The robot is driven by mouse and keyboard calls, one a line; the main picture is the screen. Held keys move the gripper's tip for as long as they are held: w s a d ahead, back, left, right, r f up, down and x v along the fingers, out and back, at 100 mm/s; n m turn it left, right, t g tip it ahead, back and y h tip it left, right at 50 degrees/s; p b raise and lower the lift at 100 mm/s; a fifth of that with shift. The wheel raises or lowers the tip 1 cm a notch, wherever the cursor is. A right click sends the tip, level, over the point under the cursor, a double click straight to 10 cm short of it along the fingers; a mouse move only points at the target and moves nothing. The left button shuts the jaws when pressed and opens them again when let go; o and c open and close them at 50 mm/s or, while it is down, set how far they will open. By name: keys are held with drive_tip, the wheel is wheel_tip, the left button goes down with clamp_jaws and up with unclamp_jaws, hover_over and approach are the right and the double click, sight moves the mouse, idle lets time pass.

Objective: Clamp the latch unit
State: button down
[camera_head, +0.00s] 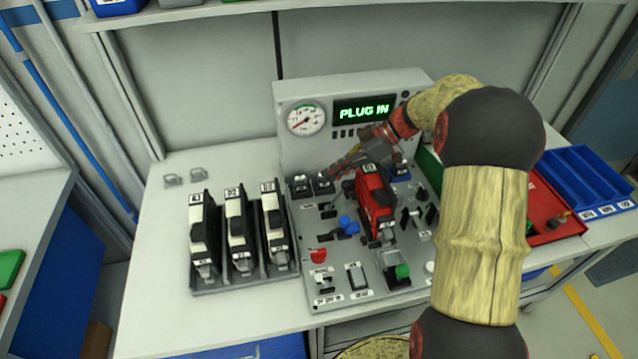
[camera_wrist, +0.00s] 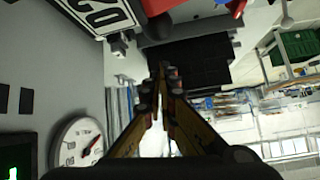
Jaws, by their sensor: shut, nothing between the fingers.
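A red and black unit (camera_head: 372,200) stands upright on the sloping control panel (camera_head: 330,278), with a label on its top. I take it for the latch unit. In the wrist view a white label (camera_wrist: 100,14) with large black characters and some red parts show at the top edge. My gripper (camera_head: 334,174) is over the back of the panel, behind and left of the red unit. Its fingertips (camera_wrist: 163,84) are together with nothing between them. I cannot tell whether they touch anything. My arm hides part of the panel's right side.
A display (camera_head: 363,111) reads "PLUG IN" beside a round gauge (camera_head: 306,119). Black and white units (camera_head: 237,230) stand in a rack at left. A blue bin (camera_head: 580,180) is at right.

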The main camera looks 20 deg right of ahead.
drive_tip(key=shift+y, duration=0.8)
drive_tip(key=shift+s+d+f+b, duration=0.15)
drive_tip(key=shift+d+b, duration=0.2)
drive_tip(key=shift+d, duration=0.3)
drive_tip(key=shift+s+d+f+b, duration=0.15)
drive_tip(key=shift+d+b, duration=0.25)
drive_tip(key=shift+d, duration=0.25)
drive_tip(key=shift+s+d+f+b, duration=0.15)
drive_tip(key=shift+d+b, duration=0.2)
drive_tip(key=shift+d, duration=0.3)
drive_tip(key=shift+w+d, duration=0.1)
